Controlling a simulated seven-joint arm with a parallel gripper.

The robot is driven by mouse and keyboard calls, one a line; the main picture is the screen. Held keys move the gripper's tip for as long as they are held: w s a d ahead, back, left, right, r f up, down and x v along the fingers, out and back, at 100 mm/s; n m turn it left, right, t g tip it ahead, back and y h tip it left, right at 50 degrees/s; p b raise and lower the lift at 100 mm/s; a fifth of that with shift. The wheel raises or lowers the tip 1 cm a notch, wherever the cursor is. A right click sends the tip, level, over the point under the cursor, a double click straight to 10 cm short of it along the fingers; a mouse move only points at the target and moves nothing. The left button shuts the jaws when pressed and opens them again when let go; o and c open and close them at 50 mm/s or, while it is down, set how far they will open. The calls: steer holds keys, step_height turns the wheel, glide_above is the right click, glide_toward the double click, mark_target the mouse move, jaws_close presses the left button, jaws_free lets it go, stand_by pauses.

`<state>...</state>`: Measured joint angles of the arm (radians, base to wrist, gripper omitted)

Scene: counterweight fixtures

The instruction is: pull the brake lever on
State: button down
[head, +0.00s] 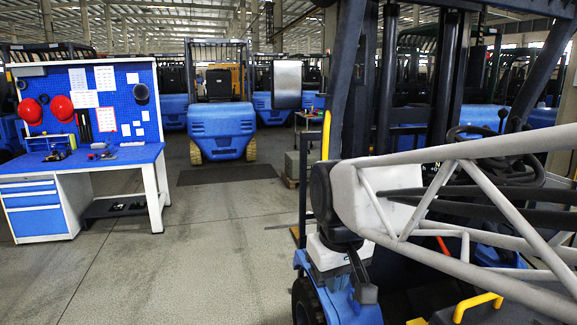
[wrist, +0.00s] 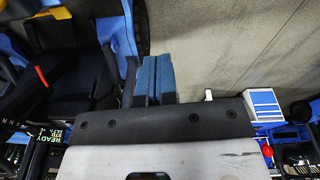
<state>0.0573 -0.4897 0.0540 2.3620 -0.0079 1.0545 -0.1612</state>
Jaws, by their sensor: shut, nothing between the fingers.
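An orange-red bar (head: 442,246) shows low in the forklift's cab, behind my arm's frame in the head view. A red-orange bar (wrist: 42,75) also shows at the left of the wrist view, against black parts. I cannot tell for sure that either is the brake lever. My gripper (wrist: 155,78) is in the middle of the wrist view, its two blue-grey fingers side by side, shut and empty. In that view it is to the right of the red bar and apart from it. In the head view I cannot make out the fingertips clearly.
A blue workbench (head: 100,160) with red helmets stands left. Another blue forklift (head: 222,125) is parked behind. The floor (head: 210,235) between is clear.

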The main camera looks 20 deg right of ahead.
steer(key=w+d+r+n+g, duration=0.15)
steer(key=w+d+r, duration=0.35)
steer(key=w, duration=0.5)
steer(key=w+d+r+n+g, duration=0.15)
steer(key=w+d+r, duration=0.25)
steer(key=w, duration=0.6)
steer(key=w+d+r+n, duration=0.3)
steer(key=w+d+r, duration=0.2)
steer(key=w, duration=0.4)
steer(key=w+d+f+n+g+y, duration=0.2)
steer(key=w+d+n, duration=0.3)
steer(key=w+d, duration=1.7)
steer(key=shift+d+g, duration=0.4)
steer(key=shift+d, duration=1)
steer(key=shift+f, duration=0.15)
